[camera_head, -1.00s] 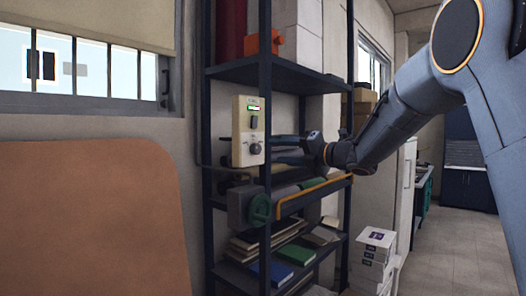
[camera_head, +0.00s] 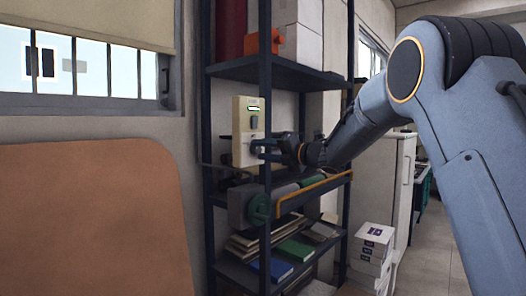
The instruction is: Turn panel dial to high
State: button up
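A cream control panel (camera_head: 240,115) is mounted upright at the front left of the dark shelf rack. A finger shows above and another below the dial's place. I cannot tell whether they touch or clamp it.
A dark rack post (camera_head: 266,205) stands close beside the gripper. Below are a grey and green roll (camera_head: 259,209), a yellow bar (camera_head: 315,190) and shelves with books (camera_head: 295,250). White boxes (camera_head: 372,250) stand on the floor at right. A brown board (camera_head: 90,220) fills the lower left.

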jog(key=c, duration=0.7)
jog(key=shift+m, duration=0.3)
jog(key=m+p, duration=0.1)
jog(key=m, duration=0.4)
jog(key=m+p, duration=0.3)
jog(key=m, duration=0.2)
jog(key=shift+m, duration=0.4)
jog(key=m+p, duration=0.3)
jog(key=m, duration=0.3)
jog(key=shift+p, duration=0.4)
jog(key=m+p, duration=0.3)
jog(key=m, duration=0.3)
jog(key=shift+m+p, duration=0.3)
